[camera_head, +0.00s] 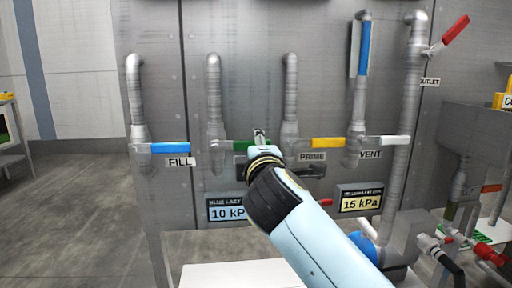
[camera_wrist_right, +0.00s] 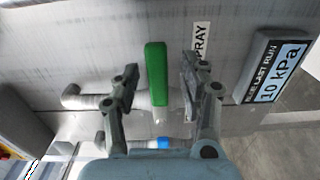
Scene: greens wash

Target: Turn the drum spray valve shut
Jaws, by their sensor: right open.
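The spray valve's green lever (camera_wrist_right: 156,75) is in the wrist view, beside the SPRAY label (camera_wrist_right: 201,40). It lies crosswise to its grey pipe (camera_wrist_right: 85,97). My right gripper (camera_wrist_right: 159,72) is open, with one finger on each side of the lever. Gaps show between the fingers and the lever, so I see no grip. In the head view the right gripper (camera_head: 260,136) is in front of the panel and partly hides the green lever (camera_head: 230,146) and its label. My left gripper is not in view.
Nearby levers are the blue FILL lever (camera_head: 170,147), the yellow PRIME lever (camera_head: 328,143) and the white VENT lever (camera_head: 393,141). A blue lever (camera_head: 364,48) stands upright above; a red lever (camera_head: 455,30) slants. Pressure displays (camera_head: 228,209) (camera_head: 361,202) sit below.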

